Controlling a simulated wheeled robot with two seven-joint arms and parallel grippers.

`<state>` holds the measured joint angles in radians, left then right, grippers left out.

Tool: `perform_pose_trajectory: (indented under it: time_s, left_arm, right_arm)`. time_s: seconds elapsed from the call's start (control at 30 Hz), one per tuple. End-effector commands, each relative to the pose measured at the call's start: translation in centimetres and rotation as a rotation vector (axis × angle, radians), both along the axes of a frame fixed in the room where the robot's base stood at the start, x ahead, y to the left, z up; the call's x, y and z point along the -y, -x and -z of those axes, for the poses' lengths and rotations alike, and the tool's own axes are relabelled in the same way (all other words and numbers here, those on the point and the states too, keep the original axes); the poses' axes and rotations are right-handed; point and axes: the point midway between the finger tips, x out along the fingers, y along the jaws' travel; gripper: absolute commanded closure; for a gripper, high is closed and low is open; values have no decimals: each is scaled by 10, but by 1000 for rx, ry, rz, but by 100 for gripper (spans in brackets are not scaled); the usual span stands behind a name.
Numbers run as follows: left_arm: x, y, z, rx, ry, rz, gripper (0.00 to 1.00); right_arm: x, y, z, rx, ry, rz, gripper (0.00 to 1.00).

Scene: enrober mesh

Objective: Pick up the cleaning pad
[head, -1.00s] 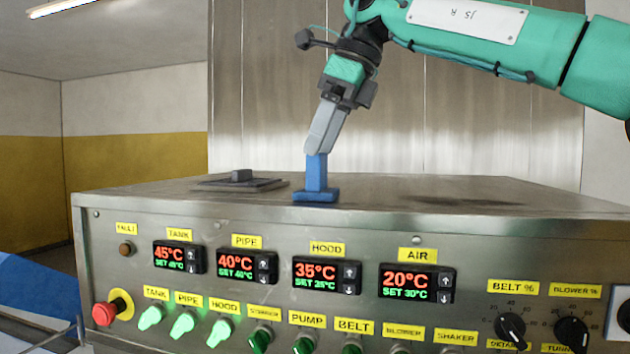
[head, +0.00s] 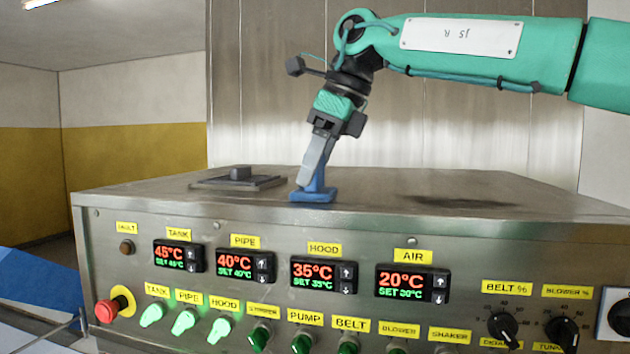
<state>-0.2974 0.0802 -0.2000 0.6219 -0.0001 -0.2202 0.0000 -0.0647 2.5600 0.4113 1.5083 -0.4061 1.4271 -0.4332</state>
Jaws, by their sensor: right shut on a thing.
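The blue cleaning pad (head: 313,195) has a flat base and an upright blue handle. It is on the steel top of the machine, close to the front edge above the HOOD display. My right gripper (head: 307,183) reaches down from the upper right, tilted, with its grey fingers shut on the handle. The fingers hide much of the handle. The pad's base looks to be at the surface; I cannot tell whether it touches. My left gripper is not in view.
A dark flat plate with a raised knob (head: 239,177) lies on the machine top to the left of the pad. The front control panel (head: 350,245) has displays, switches, dials and a red emergency button (head: 106,311). The top right of the pad is clear.

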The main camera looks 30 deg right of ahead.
Motion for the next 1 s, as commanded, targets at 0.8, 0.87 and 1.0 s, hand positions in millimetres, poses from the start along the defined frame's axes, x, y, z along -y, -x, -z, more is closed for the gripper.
perform_pose_trajectory:
  time_s: [0.8, 0.87, 1.0]
  left_arm:
    - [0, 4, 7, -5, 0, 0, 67]
    - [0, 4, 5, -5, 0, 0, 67]
    - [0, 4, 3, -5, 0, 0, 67]
  right_arm:
    - [0, -1, -74, 1, -4, 0, 69]
    - [0, -1, -84, 1, -2, 0, 69]
    - [0, 0, -95, 1, -2, -1, 69]
